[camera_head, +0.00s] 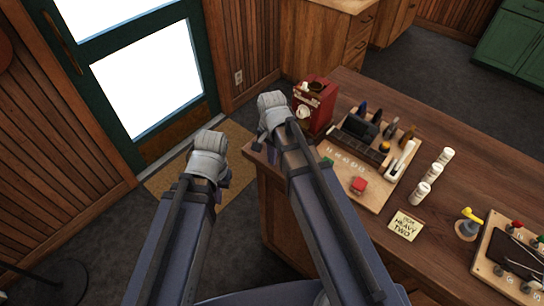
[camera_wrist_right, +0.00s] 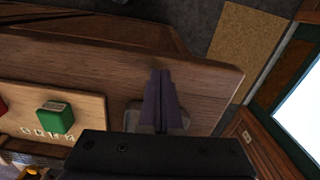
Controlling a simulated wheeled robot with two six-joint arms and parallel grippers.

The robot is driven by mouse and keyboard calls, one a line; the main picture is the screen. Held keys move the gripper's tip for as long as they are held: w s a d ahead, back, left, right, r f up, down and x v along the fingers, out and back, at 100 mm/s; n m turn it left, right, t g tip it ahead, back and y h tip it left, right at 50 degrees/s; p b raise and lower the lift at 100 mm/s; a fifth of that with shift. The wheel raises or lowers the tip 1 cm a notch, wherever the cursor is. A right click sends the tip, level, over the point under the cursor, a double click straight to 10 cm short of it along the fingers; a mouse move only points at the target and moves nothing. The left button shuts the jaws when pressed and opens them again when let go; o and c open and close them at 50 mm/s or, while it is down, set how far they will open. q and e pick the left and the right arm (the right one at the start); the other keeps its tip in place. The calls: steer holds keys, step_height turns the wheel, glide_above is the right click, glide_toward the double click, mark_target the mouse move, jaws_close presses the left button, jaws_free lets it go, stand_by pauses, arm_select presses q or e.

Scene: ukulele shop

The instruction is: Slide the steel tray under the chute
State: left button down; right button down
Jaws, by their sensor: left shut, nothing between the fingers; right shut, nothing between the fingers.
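The red machine (camera_head: 318,105) stands on the counter's back left corner, just beyond my right wrist; I cannot make out a separate chute on it. In the right wrist view a pale grey rounded shape (camera_wrist_right: 130,115), probably the steel tray, lies on the wood behind the fingers, largely hidden by my gripper. My right gripper (camera_wrist_right: 160,75) is shut and empty over that shape, near the counter's corner; it also shows in the head view (camera_head: 260,147). I cannot tell whether it touches. My left gripper (camera_head: 224,183) is shut and empty, left of the counter over the floor.
A wooden board with a green block (camera_wrist_right: 54,118), a red block (camera_head: 359,185) and several tools lies right of my right gripper. A doormat (camera_head: 165,180) lies by the door.

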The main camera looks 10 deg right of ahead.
steer(key=w+d, duration=0.3)
steer(key=shift+f+p, duration=0.25)
steer(key=shift+p, duration=0.05)
arm_select(q)
steer(key=shift+f, duration=0.2)
arm_select(e)
steer(key=shift+s, duration=0.15)
steer(key=w+d, duration=0.2)
steer(key=shift+w+d, duration=0.3)
steer(key=shift+s, duration=0.1)
steer(key=shift+s+a, duration=0.15)
